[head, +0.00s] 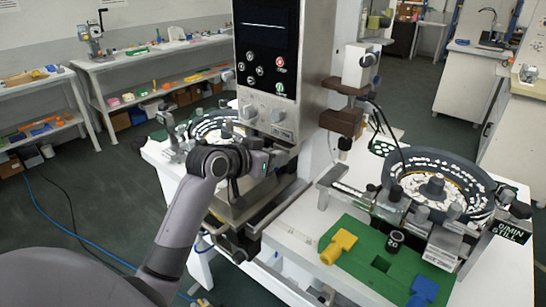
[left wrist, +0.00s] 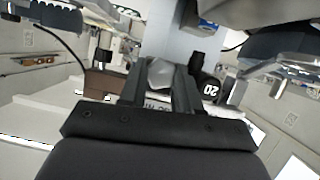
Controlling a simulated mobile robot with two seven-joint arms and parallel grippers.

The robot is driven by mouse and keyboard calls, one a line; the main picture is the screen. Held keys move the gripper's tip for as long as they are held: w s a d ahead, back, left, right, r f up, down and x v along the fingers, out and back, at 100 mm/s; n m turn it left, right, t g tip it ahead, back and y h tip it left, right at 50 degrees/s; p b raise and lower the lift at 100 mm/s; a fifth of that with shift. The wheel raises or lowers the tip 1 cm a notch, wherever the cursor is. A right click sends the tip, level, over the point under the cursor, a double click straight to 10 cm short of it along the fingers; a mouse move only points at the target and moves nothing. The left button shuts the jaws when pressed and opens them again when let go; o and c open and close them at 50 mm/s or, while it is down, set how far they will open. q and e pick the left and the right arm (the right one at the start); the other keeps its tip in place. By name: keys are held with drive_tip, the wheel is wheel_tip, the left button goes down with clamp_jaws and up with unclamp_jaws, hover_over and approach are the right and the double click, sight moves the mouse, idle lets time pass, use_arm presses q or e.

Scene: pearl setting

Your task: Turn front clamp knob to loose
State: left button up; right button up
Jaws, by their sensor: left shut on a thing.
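My left arm reaches in from the left in the head view, and its left gripper (head: 262,163) is at the front of the grey machine, just below its control panel. In the left wrist view the two dark fingers of my left gripper (left wrist: 160,80) are closed on a pale grey rounded piece, which I take to be the front clamp knob (left wrist: 160,72). Most of the knob is hidden by the fingers, and its turn position cannot be read. In the head view the wrist and gripper cover it. My right gripper is in neither view.
The control panel (head: 268,50) stands directly above my left gripper. To the right, a bowl feeder (head: 435,165) with white pieces stands by a green plate (head: 360,268) holding a yellow block (head: 338,247) and a black cylinder (head: 395,241). Open floor lies at the left.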

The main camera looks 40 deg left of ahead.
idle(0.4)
use_arm(q)
drive_tip(key=o, duration=1.1)
drive_tip(key=shift+c, duration=0.2)
drive_tip(key=v, duration=0.7)
drive_tip(key=shift+b, duration=0.3)
drive_tip(key=shift+s, duration=0.1)
